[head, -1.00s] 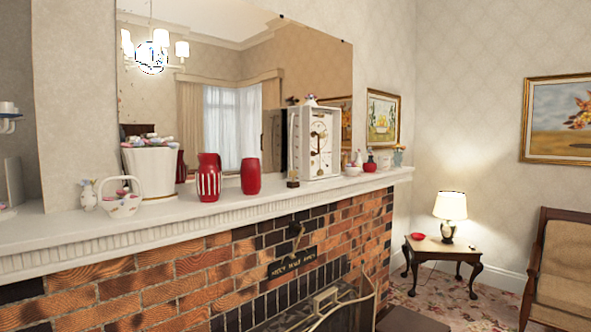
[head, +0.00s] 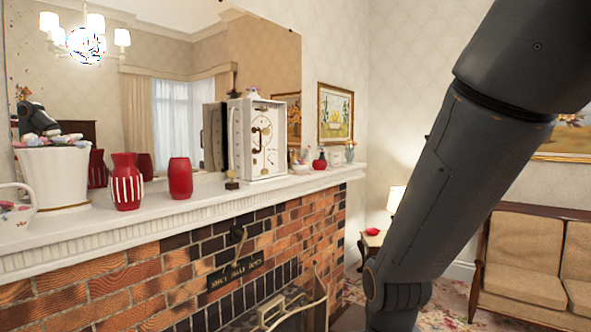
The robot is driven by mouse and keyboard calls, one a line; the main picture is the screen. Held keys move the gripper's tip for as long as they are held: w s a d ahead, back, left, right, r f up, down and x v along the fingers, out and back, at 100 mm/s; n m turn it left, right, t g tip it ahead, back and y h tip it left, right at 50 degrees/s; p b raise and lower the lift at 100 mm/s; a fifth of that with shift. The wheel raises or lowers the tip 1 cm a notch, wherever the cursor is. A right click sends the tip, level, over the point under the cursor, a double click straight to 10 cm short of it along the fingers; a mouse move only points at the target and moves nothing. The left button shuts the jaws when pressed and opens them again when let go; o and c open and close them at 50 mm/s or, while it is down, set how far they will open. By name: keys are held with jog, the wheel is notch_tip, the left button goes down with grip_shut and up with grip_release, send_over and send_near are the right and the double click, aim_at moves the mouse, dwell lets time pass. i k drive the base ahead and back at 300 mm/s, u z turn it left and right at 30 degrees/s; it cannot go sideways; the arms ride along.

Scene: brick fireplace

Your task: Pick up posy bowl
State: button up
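I cannot tell for sure which piece is the posy bowl. A small pale bowl (head: 300,168) with coloured bits at its top sits on the mantel right of the white clock. At the far left, a white handled basket-shaped bowl (head: 14,222) with a floral pattern is partly cut off by the picture edge. Both stand on the white mantel shelf (head: 222,203). My dark arm crosses the right side of the view. My gripper is outside the picture, so its state is hidden.
A white pot (head: 52,185), a striped red jug (head: 126,183), a red vase (head: 180,179), the clock (head: 262,140) and a small red vase (head: 320,161) line the mantel. A mirror stands behind. A side table, lamp (head: 396,198) and sofa (head: 528,250) are at right.

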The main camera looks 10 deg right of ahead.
aim_at(301, 167)
jog(key=z, duration=1.1)
jog(key=i, duration=2.15)
jog(key=u, duration=1.5)
